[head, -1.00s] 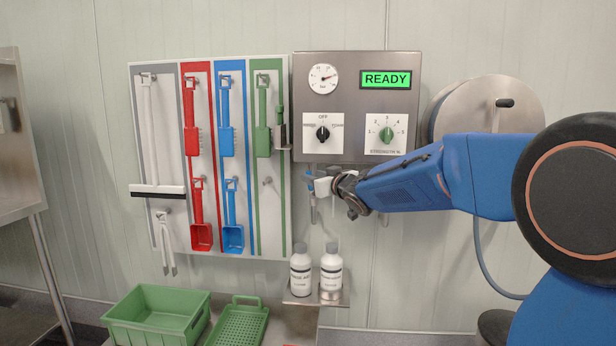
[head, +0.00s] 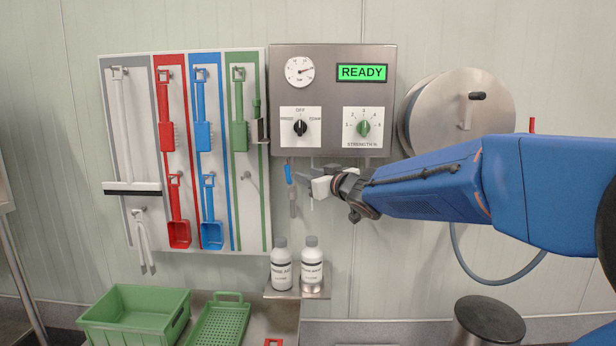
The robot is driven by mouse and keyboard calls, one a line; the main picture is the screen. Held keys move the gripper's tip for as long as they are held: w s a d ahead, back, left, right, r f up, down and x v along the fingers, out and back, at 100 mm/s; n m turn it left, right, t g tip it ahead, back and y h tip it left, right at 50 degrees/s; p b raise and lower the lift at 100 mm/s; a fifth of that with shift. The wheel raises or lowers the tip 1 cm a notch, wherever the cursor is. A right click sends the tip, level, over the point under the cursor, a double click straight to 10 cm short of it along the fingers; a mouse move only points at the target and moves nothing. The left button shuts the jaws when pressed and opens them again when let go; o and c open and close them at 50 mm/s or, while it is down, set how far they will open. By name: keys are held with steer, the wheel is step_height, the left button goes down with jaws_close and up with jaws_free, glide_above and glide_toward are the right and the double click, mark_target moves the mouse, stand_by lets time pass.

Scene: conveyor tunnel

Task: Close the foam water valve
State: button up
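A stainless control panel (head: 333,100) on the wall has a gauge, a green READY display, a black selector knob (head: 300,128) pointing up to OFF and a green strength knob (head: 364,128). Below its left part hangs a small upright blue handle (head: 288,173) on a short pipe, which may be the foam water valve; no label on it is readable. My gripper (head: 313,185) is just right of this handle, under the panel, pointing left. Its fingers are small and partly hidden, so their opening and any contact are unclear.
Two white bottles (head: 281,268) stand on a small shelf below my gripper. A tool board (head: 188,240) hangs left. A hose reel (head: 462,108) and a red handle (head: 532,125) are right, behind my arm. A green crate (head: 135,312) stands lower left.

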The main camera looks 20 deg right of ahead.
mark_target(289, 178)
jaws_close()
steer(key=s+d+m, duration=0.2)
steer(key=d+m, duration=0.3)
steer(key=m, duration=1.3)
steer(key=a+x, duration=0.2)
steer(key=x, duration=1)
steer(key=shift+s+a+f, duration=0.15)
steer(key=shift+a+f, duration=0.1)
steer(key=shift+a, duration=0.05)
